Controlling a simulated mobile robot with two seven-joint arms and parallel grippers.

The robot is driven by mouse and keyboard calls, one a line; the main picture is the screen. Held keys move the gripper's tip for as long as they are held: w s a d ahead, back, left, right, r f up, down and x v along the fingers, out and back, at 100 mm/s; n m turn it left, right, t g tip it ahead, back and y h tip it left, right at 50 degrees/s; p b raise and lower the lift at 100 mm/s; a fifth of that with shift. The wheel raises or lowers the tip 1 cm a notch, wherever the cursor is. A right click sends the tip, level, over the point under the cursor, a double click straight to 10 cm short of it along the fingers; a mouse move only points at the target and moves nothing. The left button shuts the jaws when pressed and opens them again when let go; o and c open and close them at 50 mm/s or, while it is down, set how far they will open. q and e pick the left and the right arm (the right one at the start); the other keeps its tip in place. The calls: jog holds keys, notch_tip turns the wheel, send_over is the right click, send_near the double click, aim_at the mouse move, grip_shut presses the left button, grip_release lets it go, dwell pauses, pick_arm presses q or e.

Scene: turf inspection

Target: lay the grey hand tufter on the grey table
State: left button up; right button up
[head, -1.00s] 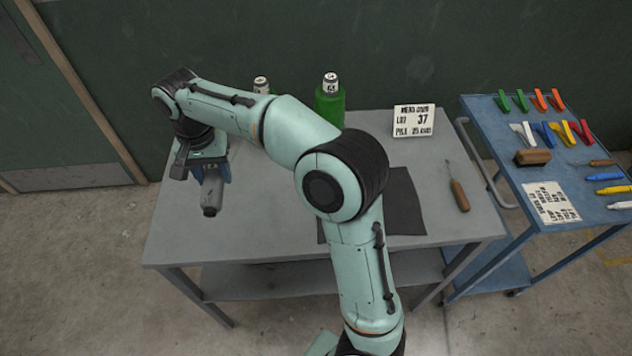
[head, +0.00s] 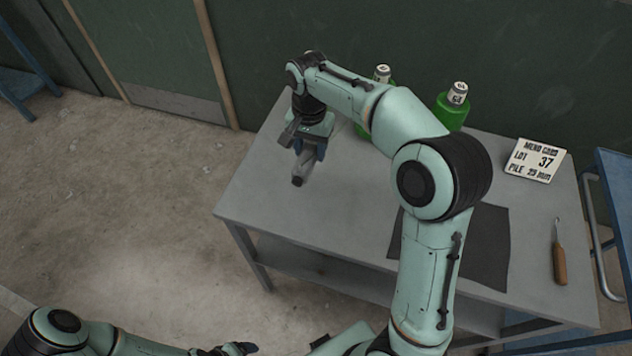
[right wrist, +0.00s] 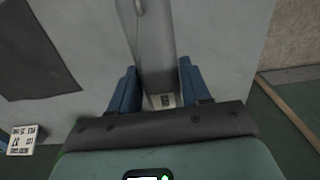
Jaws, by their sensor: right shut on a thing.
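The grey hand tufter (head: 303,168) is over the left part of the grey table (head: 262,205). My right gripper (head: 309,148) is shut on it from above. In the right wrist view the tufter (right wrist: 153,45) runs between the two blue fingers of my right gripper (right wrist: 158,92), with the table (right wrist: 215,45) behind it. I cannot tell whether the tufter touches the table top. My left gripper (head: 238,349) is low at the bottom edge, away from the table, and partly cut off; its jaws are unclear.
A lot card (head: 535,160), a dark mat (head: 490,250) and a wooden-handled hook (head: 559,258) are to the right. A blue cart (head: 615,185) stands beyond. The table's front left is bare.

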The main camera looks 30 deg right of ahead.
send_near(311, 188)
jog(key=shift+b, duration=0.35)
pick_arm(q)
jog(key=shift+s+f, duration=0.75)
jog(key=shift+f, duration=0.25)
pick_arm(e)
jog(key=shift+f, duration=3.15)
jog(key=shift+f+b, duration=0.2)
jog(key=shift+b, duration=0.15)
jog(key=o, duration=1.3)
jog(key=shift+c, duration=0.2)
pick_arm(q)
jog(key=shift+s+f, duration=0.1)
pick_arm(e)
jog(key=shift+r, duration=0.1)
